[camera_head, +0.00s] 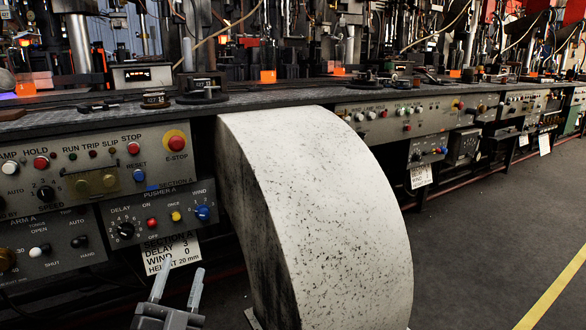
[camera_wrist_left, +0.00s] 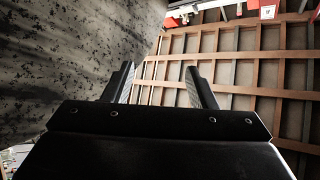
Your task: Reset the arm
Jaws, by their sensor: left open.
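My left gripper (camera_head: 178,286) is at the bottom of the head view, fingers pointing up, open and empty. It is in front of the control panels, just left of a large pale speckled curved block. In the left wrist view its two fingers (camera_wrist_left: 162,85) stand apart with nothing between them. The panel marked ARM A (camera_head: 60,243) is at the lower left, with OPEN and SHUT marked by a white knob (camera_head: 38,251) and a black AUTO/HAND knob (camera_head: 79,241). The PUSHER A panel (camera_head: 160,215) has red, yellow and blue controls. My right gripper is not in view.
The pale speckled block (camera_head: 330,210) juts out from the bench close to my left gripper's right. A blue RESET button (camera_head: 139,175) and red E-STOP (camera_head: 176,143) are on the upper panel. A paper label (camera_head: 172,252) hangs below PUSHER A. Open floor (camera_head: 490,235) lies at the right.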

